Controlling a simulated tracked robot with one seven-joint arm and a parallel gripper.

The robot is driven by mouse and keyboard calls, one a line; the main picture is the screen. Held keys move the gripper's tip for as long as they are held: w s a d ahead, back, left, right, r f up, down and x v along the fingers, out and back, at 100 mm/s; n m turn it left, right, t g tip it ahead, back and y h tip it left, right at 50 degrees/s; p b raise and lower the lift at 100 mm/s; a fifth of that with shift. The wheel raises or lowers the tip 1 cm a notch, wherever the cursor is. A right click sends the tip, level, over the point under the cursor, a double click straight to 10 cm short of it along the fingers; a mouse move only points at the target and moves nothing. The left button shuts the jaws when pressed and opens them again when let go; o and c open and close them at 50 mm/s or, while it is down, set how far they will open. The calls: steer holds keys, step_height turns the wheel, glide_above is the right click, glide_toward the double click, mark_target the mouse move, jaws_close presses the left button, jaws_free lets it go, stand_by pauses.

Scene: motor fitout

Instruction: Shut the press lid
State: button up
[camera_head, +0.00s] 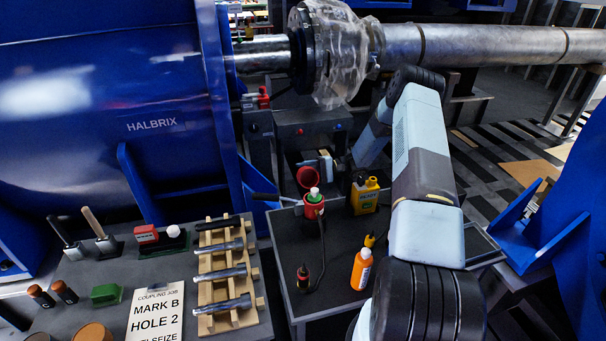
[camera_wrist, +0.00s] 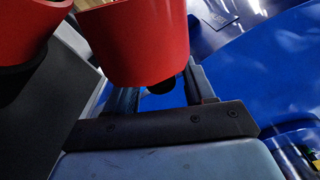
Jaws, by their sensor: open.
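A dark grey boxy unit (camera_head: 312,128) with an upright panel stands behind the cart, beyond the blue drum; it may be the press with its lid raised, but I cannot tell for sure. A red cup-shaped part (camera_head: 307,178) sits low in front of it. In the wrist view a large red rounded part (camera_wrist: 140,45) covers the space ahead of my gripper (camera_wrist: 158,92) and hides its fingertips. The two fingers stand apart, with nothing visibly held between them. My forearm partly hides this area in the head view.
A bench at left carries a wooden rack (camera_head: 227,285) of bolts and a sign (camera_head: 156,310). The steel shaft and blue drum bound the back.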

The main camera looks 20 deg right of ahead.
jaws_close()
stand_by(0.5)
steer(key=shift+a, duration=0.1)
